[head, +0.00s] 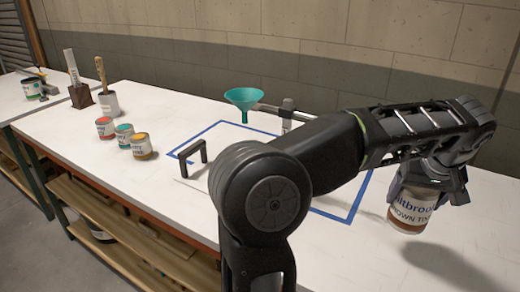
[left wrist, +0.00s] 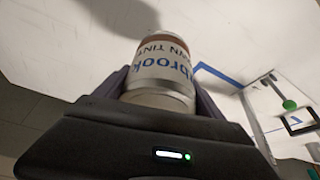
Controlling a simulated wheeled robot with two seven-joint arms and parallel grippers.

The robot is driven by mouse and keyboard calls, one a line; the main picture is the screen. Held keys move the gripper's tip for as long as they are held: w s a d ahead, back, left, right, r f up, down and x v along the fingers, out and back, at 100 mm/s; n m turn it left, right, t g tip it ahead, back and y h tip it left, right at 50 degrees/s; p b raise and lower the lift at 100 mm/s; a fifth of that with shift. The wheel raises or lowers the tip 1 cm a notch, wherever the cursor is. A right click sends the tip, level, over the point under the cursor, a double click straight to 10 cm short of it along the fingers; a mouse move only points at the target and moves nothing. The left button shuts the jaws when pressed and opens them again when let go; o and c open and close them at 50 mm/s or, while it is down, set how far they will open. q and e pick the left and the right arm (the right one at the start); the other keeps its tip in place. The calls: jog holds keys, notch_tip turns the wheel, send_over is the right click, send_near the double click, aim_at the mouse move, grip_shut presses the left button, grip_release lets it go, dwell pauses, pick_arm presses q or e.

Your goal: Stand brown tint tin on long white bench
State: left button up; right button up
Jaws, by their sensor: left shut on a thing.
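The brown tint tin (head: 408,213) has a white label with blue and dark lettering and a brown band. My left gripper (head: 428,188) is shut on it from above at the right of the head view. The tin hangs upright or nearly so over the long white bench (head: 190,112). Its shadow lies on the bench to the lower right, so it seems to be just above the top. In the left wrist view the tin (left wrist: 160,65) sits between both fingers (left wrist: 160,92). My right gripper is not in view.
Blue tape (head: 362,195) marks a rectangle on the bench. A teal funnel (head: 244,97) on a stand and a black handle (head: 193,151) are near it. Small tins (head: 124,136) and brush holders (head: 108,103) stand at left. The bench around the held tin looks clear.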

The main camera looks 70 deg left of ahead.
pick_arm(q)
jog(key=shift+s, duration=0.15)
dwell(0.3)
send_over(394, 251)
jog(key=shift+a+f, duration=0.1)
jog(key=shift+f, duration=3)
jog(key=shift+f, duration=1.85)
jog(key=shift+b, duration=0.3)
jog(key=shift+f, duration=0.15)
jog(key=o, duration=1.8)
